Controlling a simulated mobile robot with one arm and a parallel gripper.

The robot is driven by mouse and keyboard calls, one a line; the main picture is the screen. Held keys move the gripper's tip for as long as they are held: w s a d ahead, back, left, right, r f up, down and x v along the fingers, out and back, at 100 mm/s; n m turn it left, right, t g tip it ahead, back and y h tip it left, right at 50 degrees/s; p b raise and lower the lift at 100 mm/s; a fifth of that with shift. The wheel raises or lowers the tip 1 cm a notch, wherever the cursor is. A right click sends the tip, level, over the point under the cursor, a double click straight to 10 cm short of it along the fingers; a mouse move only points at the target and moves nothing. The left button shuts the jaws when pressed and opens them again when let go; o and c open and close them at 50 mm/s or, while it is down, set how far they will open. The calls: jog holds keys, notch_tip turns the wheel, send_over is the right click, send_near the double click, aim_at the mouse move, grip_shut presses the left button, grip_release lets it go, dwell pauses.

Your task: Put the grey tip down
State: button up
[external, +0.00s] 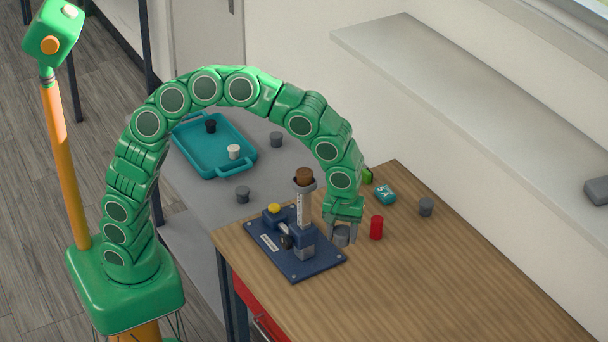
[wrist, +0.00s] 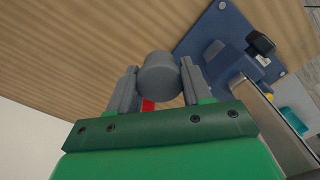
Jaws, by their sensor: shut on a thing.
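My gripper (external: 342,226) is shut on a grey tip (external: 342,238), low over the wooden table (external: 440,270), just right of the blue device. In the wrist view the grey tip (wrist: 157,72) is a short round cylinder between the two grey fingers of my gripper (wrist: 158,80). I cannot tell whether its underside touches the table.
A blue device (external: 296,264) with a brown-topped column stands left of my gripper. A red cylinder (external: 376,228) is close on the right, with a teal block (external: 385,194) behind. A teal tray (external: 190,163) lies on the grey surface. The table's front right is clear.

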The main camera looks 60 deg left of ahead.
jog(key=w+a+f+n, duration=0.3)
jog(key=w+a+n, duration=0.2)
jog(key=w+a, duration=0.65)
jog(key=w+a+f+n, duration=0.3)
jog(key=w+a+n, duration=0.3)
jog(key=a, duration=1)
jog(key=w+a+f+n, duration=0.2)
jog(key=a+f+n, duration=0.15)
jog(key=a, duration=1.25)
jog(key=w+a+f+n, duration=0.15)
jog(key=a+n, duration=0.25)
jog(key=a, duration=1.2)
jog(key=shift+m, duration=0.25)
jog(key=shift+w+a+f, duration=0.8)
jog(key=shift+w+f, duration=0.85)
jog(key=shift+w, duration=0.4)
jog(key=shift+w+a+f, duration=0.75)
jog(key=shift+w+f, duration=0.9)
jog(key=shift+w, duration=0.35)
jog(key=shift+w+a+f, duration=0.8)
jog(key=shift+w+f, duration=0.85)
jog(key=shift+w, duration=0.4)
jog(key=shift+w+f, duration=0.2)
jog(key=shift+w+f, duration=0.15)
